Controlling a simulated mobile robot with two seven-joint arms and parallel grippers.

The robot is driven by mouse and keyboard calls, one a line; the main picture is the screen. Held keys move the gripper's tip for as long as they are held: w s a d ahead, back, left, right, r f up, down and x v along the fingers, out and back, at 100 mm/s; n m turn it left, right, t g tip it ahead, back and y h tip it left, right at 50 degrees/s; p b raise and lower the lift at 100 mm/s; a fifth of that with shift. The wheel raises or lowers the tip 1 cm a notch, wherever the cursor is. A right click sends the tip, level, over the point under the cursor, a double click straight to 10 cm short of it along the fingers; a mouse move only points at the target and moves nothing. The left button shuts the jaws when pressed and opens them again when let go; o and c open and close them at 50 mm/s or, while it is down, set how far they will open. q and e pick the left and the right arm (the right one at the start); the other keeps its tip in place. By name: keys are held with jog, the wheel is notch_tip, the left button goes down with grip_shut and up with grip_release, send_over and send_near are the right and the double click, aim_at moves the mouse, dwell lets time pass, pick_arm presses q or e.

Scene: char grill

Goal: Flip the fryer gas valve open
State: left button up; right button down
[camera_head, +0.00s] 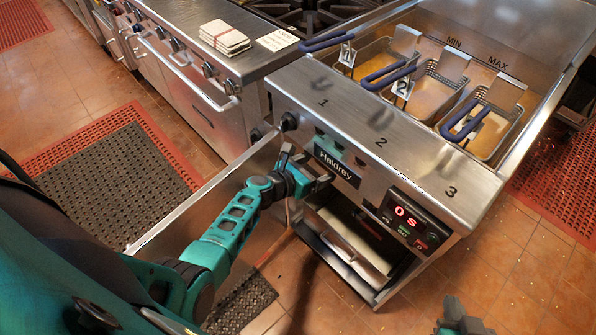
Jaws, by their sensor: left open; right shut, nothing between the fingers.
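The steel fryer (395,150) stands at the centre right, its front marked 1, 2 and 3 above a "Haldrey" plate. Its cabinet door (170,222) is swung open to the left, and the lower cabinet (345,240) is open. I cannot make out the gas valve; my arm and the fryer's top hide part of the cabinet. My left gripper (312,188) is open at the upper left of the cabinet opening, just below the name plate, with nothing seen between its fingers. My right gripper (462,322) is shut and empty at the bottom edge, low in front of the fryer.
Several wire baskets with blue handles (470,118) sit in the fryer's vat. A lit red display (412,222) is on the front right. A range with knobs (205,65) stands to the left. The tiled floor (520,270) at the lower right is clear.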

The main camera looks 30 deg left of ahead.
pick_arm(q)
jog(key=p+v, duration=0.2)
jog(key=v, duration=0.9)
jog(key=shift+s+r, duration=0.2)
jog(key=shift+a, duration=0.15)
